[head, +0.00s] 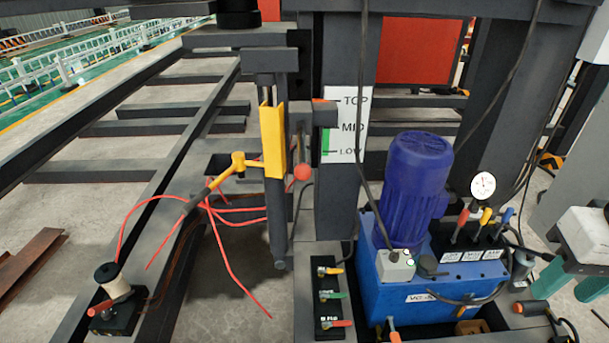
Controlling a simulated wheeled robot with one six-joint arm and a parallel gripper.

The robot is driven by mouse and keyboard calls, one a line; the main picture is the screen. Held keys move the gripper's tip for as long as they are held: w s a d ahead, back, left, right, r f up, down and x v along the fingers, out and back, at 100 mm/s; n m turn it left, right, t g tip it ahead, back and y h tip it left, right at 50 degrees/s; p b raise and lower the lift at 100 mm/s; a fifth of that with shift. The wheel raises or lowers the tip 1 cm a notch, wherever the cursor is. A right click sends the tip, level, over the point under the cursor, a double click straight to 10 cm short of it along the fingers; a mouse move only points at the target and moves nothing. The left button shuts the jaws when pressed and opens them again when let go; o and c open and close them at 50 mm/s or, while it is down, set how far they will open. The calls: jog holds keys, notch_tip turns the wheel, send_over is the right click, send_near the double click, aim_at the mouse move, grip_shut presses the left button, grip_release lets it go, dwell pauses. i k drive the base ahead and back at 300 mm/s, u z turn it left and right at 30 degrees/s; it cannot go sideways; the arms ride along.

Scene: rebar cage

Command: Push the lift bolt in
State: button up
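A dark upright column carries a white scale plate (347,125) marked TOP, MID and LOW, with a green strip at its left edge between MID and LOW. Left of it, a yellow channel-shaped bracket (272,140) sits on a dark vertical rod (277,225). A red ball knob (302,172) shows just right of the bracket, beside a dark block on the column. It may belong to the lift bolt; the bolt's shaft and how far in it sits cannot be told.
A blue hydraulic unit (387,282) with a blue motor, gauge and coloured levers stands right of the column. A white and green device (585,235) is at the right edge. Dark beams cross the left floor.

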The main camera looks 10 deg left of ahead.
aim_at(303, 171)
jog(key=k, duration=0.5)
jog(key=z, duration=1.5)
jog(key=i, duration=0.5)
jog(key=u, duration=2.45)
